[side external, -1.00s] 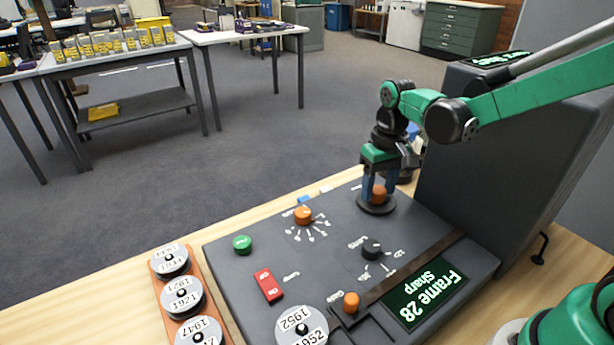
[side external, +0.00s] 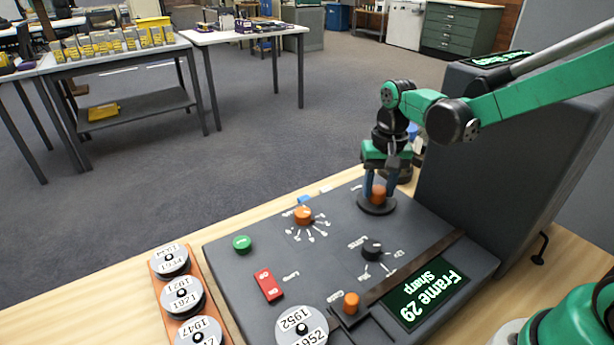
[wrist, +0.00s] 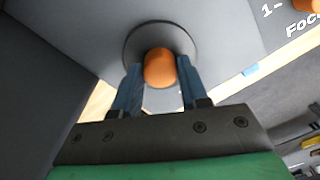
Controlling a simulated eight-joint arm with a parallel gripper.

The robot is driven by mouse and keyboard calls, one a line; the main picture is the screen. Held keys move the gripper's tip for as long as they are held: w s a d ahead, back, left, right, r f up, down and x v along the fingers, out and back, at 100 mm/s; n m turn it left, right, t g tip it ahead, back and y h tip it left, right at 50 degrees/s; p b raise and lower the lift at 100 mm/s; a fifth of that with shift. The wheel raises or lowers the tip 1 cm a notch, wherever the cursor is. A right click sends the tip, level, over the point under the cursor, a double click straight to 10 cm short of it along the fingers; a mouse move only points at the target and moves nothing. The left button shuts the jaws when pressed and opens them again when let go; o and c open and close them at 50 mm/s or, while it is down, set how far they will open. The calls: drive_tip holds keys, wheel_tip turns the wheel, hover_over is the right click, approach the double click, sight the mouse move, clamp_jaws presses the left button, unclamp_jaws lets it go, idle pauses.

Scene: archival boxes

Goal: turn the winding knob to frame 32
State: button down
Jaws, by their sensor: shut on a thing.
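The winding knob (side external: 378,194) is an orange knob on a round dark disc at the far right of the grey panel. My gripper (side external: 379,190) is shut on it from above, with one blue finger on each side. In the wrist view the orange knob (wrist: 159,68) sits between the two blue fingertips (wrist: 158,80). The display (side external: 425,291) on the panel reads "Frame 29" and "Sharp".
The panel also carries an orange focus knob (side external: 303,215), a black lens knob (side external: 372,249), a green button (side external: 242,243), a red switch (side external: 268,285) and a small orange knob (side external: 351,302). Labelled reels (side external: 183,294) stand at left. A tall dark housing (side external: 500,160) rises at right.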

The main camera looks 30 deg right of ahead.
sight(379, 190)
drive_tip(key=m, duration=0.5)
drive_tip(key=shift+m, duration=0.3)
drive_tip(key=m, duration=0.5)
drive_tip(key=shift+m, duration=0.4)
drive_tip(key=shift+c, duration=2.3)
unclamp_jaws()
drive_tip(key=shift+s+r, duration=0.1)
drive_tip(key=shift+r, duration=2.7)
